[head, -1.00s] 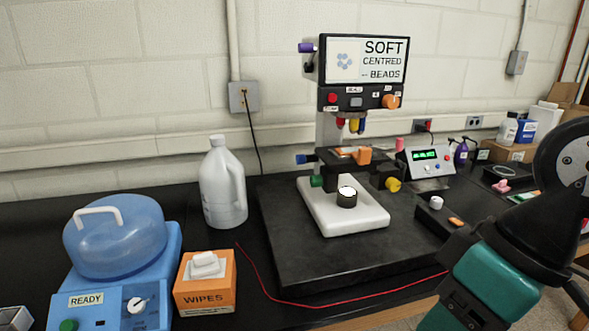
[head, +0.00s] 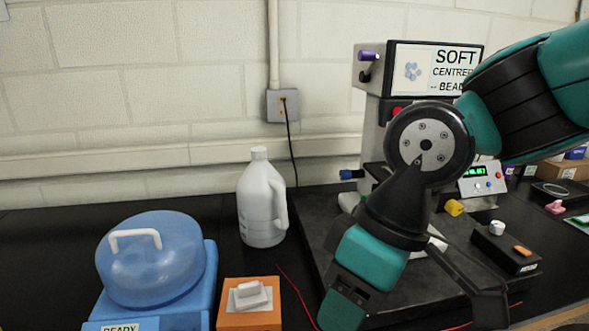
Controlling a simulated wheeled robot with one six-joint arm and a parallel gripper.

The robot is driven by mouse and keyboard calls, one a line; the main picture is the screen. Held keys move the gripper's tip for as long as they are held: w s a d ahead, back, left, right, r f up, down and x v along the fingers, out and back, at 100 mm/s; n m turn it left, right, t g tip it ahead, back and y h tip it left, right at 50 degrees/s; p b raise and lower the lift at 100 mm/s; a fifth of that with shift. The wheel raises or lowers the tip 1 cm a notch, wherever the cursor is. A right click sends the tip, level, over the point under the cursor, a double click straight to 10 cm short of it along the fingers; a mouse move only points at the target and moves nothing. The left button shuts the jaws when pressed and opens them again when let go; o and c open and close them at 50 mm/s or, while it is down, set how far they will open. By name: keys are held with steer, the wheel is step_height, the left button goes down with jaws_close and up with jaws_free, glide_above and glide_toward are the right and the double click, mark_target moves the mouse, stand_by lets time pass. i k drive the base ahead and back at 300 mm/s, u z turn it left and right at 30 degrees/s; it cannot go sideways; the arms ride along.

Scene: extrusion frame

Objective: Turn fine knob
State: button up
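The black and grey instrument (head: 388,82) with the "SOFT CENTRED BEADS" screen stands on a dark slab. A purple knob (head: 370,56) sticks out at its upper left, a blue knob (head: 351,174) lower left and a yellow knob (head: 454,207) lower right. I cannot tell which is the fine knob. My gripper end (head: 366,262), teal and black, points down in front of the instrument and hides its middle and stage. It touches no knob that I can see.
A white jug (head: 261,203), an orange wipes box (head: 248,303) and a blue domed machine (head: 150,262) stand at left. A black box with a white knob (head: 497,228) and a green-display unit (head: 481,181) stand at right. A red cable (head: 296,292) crosses the bench.

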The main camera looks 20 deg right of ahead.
mark_target(345, 175)
steer(key=i, duration=0.9)
steer(key=z, duration=0.3)
